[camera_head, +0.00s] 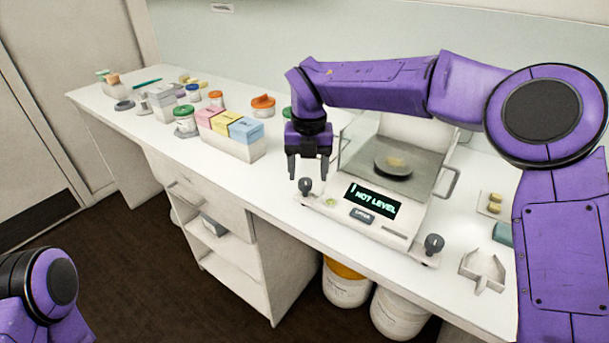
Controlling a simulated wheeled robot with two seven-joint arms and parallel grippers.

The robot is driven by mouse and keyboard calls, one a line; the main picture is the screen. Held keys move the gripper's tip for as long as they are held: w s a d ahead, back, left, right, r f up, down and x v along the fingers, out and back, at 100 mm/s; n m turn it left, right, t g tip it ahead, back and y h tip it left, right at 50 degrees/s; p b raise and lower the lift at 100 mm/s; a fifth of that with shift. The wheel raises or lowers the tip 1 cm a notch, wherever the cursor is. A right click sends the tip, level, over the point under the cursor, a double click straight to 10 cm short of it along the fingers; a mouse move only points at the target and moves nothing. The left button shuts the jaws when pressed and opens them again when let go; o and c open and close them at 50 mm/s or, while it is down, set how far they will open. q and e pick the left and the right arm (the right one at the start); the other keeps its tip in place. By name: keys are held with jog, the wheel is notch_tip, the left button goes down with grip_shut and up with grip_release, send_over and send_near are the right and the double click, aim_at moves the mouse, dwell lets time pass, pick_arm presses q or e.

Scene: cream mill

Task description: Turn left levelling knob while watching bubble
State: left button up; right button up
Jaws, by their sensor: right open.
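The white balance (385,233) stands on the counter, its dark display (372,201) reading "NOT LEVEL". The dark left levelling knob (305,186) is at its front left corner. The bubble level (330,202) is a small greenish spot just right of that knob; the bubble inside is too small to read. The right levelling knob (433,244) is at the front right corner. My right gripper (308,177) is open, pointing down, its fingertips close above or beside the left knob; I cannot tell if they touch. My left arm shows at the lower left, its gripper out of view.
A glass shield surrounds the balance's pan (394,165). A box of pink, yellow and blue packs (238,146) and several jars stand to the left. A small white scoop-like holder (482,270) lies at the right. White buckets (345,288) stand under the counter.

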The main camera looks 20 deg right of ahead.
aim_at(304, 179)
jog(key=w+f, duration=0.1)
jog(key=f, duration=0.2)
jog(key=w+f, duration=0.1)
jog(key=shift+w+f, duration=0.15)
jog(key=shift+w, duration=0.15)
jog(key=shift+w+f, duration=0.1)
jog(key=shift+w, duration=0.15)
jog(key=shift+s+r, duration=0.4)
jog(key=shift+s, duration=0.15)
jog(key=c, duration=0.3)
jog(key=shift+s, duration=0.1)
jog(key=c, duration=0.5)
jog(key=shift+c, duration=1.2)
jog(key=shift+r+n+p, duration=0.1)
jog(key=shift+n+p, duration=0.3)
jog(key=shift+p, duration=0.15)
jog(key=shift+n+p, duration=0.9)
jog(key=shift+n, duration=0.4)
pick_arm(q)
jog(key=r, duration=0.2)
jog(key=shift+w+r, duration=0.25)
jog(key=shift+r, duration=0.05)
pick_arm(e)
jog(key=shift+f, duration=0.2)
